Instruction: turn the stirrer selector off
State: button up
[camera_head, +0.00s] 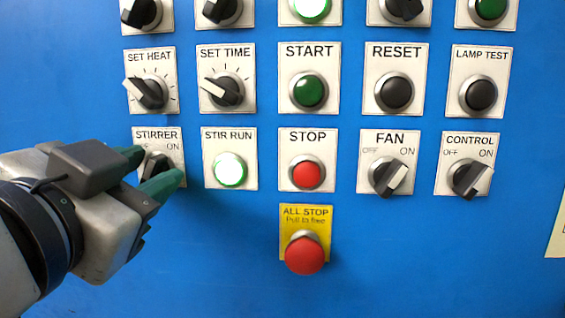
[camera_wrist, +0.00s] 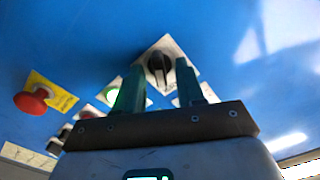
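The stirrer selector (camera_head: 154,165) is a black knob on a white plate marked STIRRER, OFF and ON, at the left of the lower row in the head view. My gripper partly hides it there, and I cannot tell which mark it points to. It also shows in the wrist view as a dark knob (camera_wrist: 158,68) beyond the fingertips. My gripper (camera_head: 152,172) has two green fingers, spread apart, one above and one below the knob in the head view. In the wrist view the gap between the fingers (camera_wrist: 158,76) frames the knob. I cannot tell whether they touch it.
The lit STIR RUN lamp (camera_head: 229,169) is just right of the selector. The SET HEAT knob (camera_head: 146,92) is above it. The red STOP button (camera_head: 306,174), FAN selector (camera_head: 388,178) and red ALL STOP button (camera_head: 305,255) are further right. Bare blue panel lies below the selector.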

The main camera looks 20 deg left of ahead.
jog(key=shift+c, duration=0.4)
grip_shut()
